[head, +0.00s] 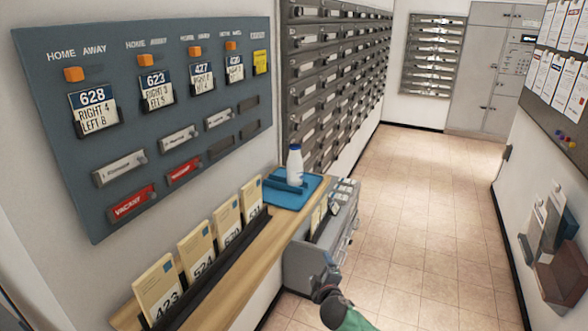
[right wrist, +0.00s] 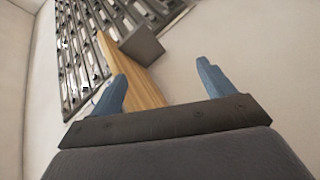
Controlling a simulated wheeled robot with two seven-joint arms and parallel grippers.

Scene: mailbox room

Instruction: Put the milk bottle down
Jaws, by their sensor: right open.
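The milk bottle (head: 294,166), white with a blue cap, stands upright on a blue tray (head: 272,198) at the far end of the wooden shelf. My right gripper (head: 327,274) is low in the head view, in front of the grey cabinet and apart from the bottle. In the right wrist view its two blue fingers (right wrist: 162,82) are spread with nothing between them. The bottle does not show in that view. My left gripper is out of view.
The wooden shelf (head: 236,270) holds several numbered card stacks in a dark rack. A grey drawer cabinet (head: 340,235) stands beside the tray. A blue board (head: 150,120) and metal mailboxes (head: 335,75) line the left wall. The tiled floor (head: 430,200) is clear.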

